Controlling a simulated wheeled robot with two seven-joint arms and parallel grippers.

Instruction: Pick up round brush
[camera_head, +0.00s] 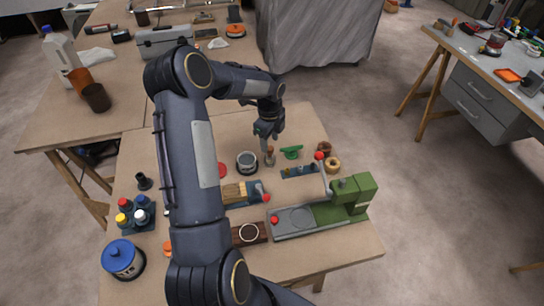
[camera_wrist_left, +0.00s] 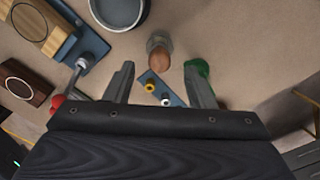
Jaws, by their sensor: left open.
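The round brush (camera_head: 269,157) stands on the wooden table in the head view, a small upright piece with a brown end. In the left wrist view it shows as a rounded brown handle end (camera_wrist_left: 160,60) with a greyish part behind it. My left gripper (camera_head: 267,134) is just above it, pointing down. In the left wrist view its two fingers (camera_wrist_left: 160,80) are apart, with the brush beyond the tips and between their lines. Nothing is held. My right gripper is not in view.
A green item (camera_head: 291,152) lies close right of the brush, and a round grey tin (camera_head: 247,162) close left. A blue rack (camera_head: 300,171) and a green-grey machine (camera_head: 325,210) stand nearer. Wooden rings (camera_head: 332,164) sit at the right edge.

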